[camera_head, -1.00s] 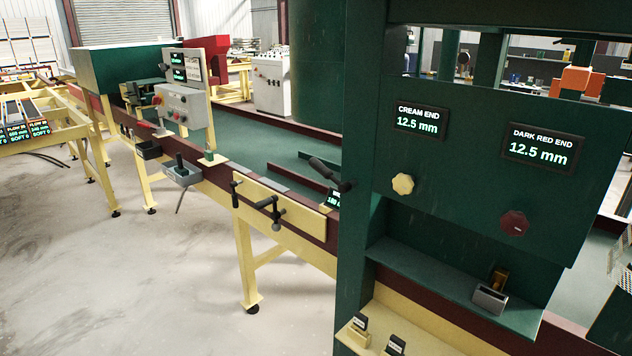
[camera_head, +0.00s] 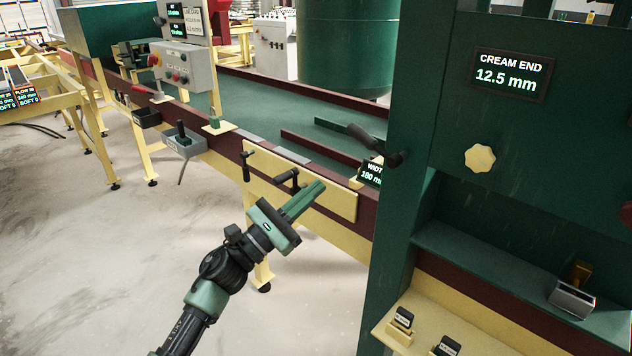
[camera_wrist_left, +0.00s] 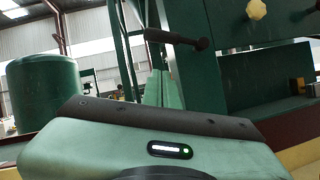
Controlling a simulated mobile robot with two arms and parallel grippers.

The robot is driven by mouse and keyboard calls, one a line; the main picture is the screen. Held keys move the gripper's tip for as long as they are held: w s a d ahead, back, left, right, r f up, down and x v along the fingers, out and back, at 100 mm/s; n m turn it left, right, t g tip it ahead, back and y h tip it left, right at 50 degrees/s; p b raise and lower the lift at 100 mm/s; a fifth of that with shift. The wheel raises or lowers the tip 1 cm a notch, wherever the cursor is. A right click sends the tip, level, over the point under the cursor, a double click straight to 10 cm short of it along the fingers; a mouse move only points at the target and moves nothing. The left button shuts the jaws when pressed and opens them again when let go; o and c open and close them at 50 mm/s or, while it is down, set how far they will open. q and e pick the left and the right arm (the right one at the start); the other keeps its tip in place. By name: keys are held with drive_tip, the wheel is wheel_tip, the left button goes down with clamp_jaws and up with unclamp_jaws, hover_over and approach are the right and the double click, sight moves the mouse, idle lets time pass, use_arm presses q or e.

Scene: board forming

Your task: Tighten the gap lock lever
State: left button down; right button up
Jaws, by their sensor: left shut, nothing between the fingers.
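A black-handled lever (camera_head: 372,138) juts left from the green column; it shows large in the left wrist view (camera_wrist_left: 178,39), above my fingers. Two more black handles, an upper-left one (camera_head: 247,162) and a lower-right one (camera_head: 287,177), sit on the cream plate of the front rail. No readable label tells which is the gap lock lever. My left gripper (camera_head: 319,186) is shut and empty, in front of the cream plate, its fingers pointing up and right. It is below and left of the column lever, apart from it in the wrist view (camera_wrist_left: 163,78). My right gripper is out of view.
The green column (camera_head: 412,150) stands right of the gripper. A panel beside it carries a 12.5 mm display (camera_head: 508,75) and a cream knob (camera_head: 480,158). A width display (camera_head: 370,172) sits under the column lever.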

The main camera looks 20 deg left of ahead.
sight(374, 145)
use_arm(q)
drive_tip(key=s+r+p+x, duration=0.1)
drive_tip(key=p+x, duration=0.4)
drive_tip(key=x, duration=0.5)
drive_tip(key=shift+r, duration=0.65)
drive_tip(key=shift+d, duration=0.1)
drive_tip(key=shift+r+m+h, duration=0.3)
drive_tip(key=shift+m+h, duration=0.1)
drive_tip(key=shift+m, duration=0.1)
